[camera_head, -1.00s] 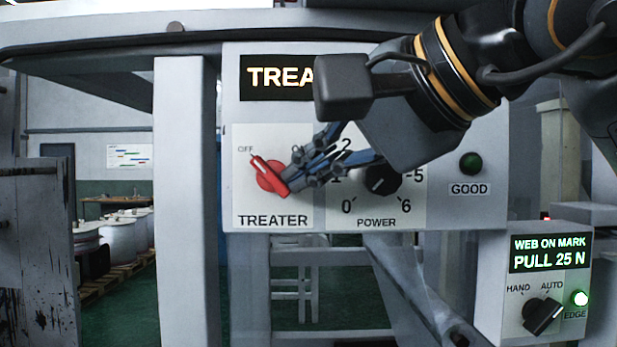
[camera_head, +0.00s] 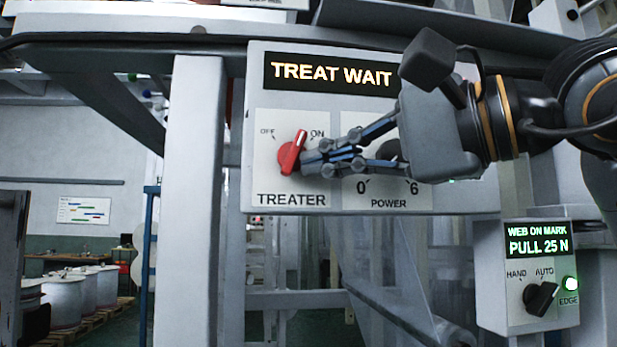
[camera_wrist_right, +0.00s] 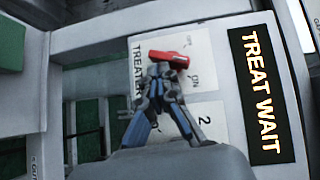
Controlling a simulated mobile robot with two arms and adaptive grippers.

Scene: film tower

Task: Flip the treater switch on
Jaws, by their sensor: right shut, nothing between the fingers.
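The red treater switch (camera_head: 291,153) is a rotary knob on a white plate marked OFF at left and ON at right. Its handle now tilts up to the right, toward ON. The display (camera_head: 330,75) above reads TREAT WAIT. My right gripper (camera_head: 309,160) is shut and empty, its fingertips at the right side of the red handle, touching or very close. In the right wrist view the red switch (camera_wrist_right: 168,57) lies just beyond the shut fingertips. My left gripper is not in view.
The black power knob (camera_head: 389,151) is partly hidden behind my right gripper. A grey post (camera_head: 190,200) stands left of the panel.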

